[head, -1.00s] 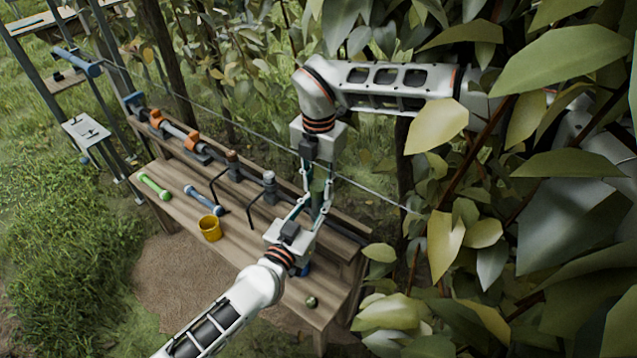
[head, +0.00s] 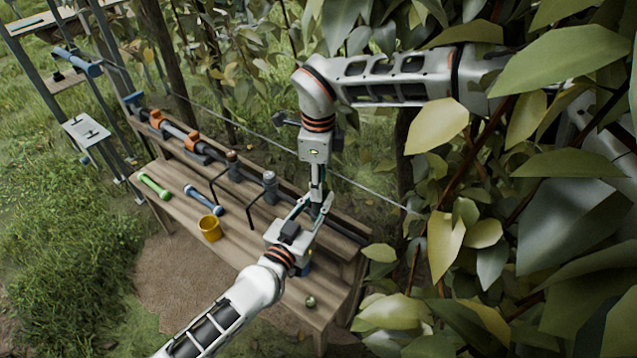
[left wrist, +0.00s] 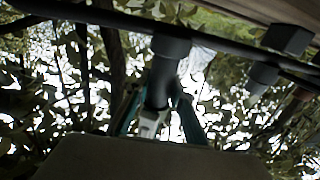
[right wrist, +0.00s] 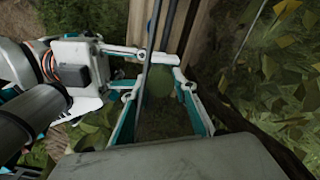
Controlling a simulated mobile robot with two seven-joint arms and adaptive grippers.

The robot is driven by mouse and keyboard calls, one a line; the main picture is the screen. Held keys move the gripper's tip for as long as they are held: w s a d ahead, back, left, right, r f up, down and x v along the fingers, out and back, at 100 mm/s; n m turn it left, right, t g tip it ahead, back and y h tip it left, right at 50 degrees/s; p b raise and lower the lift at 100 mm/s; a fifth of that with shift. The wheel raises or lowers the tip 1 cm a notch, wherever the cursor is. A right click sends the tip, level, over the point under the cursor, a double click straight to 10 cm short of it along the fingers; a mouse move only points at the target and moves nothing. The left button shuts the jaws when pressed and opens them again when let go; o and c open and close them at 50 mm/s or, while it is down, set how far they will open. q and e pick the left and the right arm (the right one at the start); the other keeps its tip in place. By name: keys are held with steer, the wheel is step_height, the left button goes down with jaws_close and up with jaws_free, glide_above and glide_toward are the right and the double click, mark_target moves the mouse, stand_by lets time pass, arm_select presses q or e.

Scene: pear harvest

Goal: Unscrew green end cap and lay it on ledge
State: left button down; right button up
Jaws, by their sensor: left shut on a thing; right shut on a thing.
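The green end cap (right wrist: 159,86) sits between the fingers of my right gripper (right wrist: 160,105) in the right wrist view. In the head view my right gripper (head: 316,190) reaches down from above, and its fingers hide the cap. My left gripper (head: 316,210) comes from the front just below it, shut on a grey pipe fitting. That fitting (left wrist: 164,75) stands between the fingers in the left wrist view, joined to a dark pipe (left wrist: 100,17). The wooden ledge of the bench (head: 270,245) lies below and in front of the grippers.
A yellow cup (head: 210,228), a blue-ended tool (head: 204,200) and a green-ended tool (head: 154,186) are on the bench. Black bent handles (head: 254,207) stick out near its middle. A small round object (head: 311,302) lies near the right end. Leaves crowd the right side.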

steer(key=n, duration=1.3)
steer(key=shift+r, duration=0.5)
steer(key=shift+r, duration=0.65)
steer(key=shift+r, duration=2)
arm_select(q)
steer(key=c, duration=1.7)
jaws_free()
steer(key=shift+s, duration=0.1)
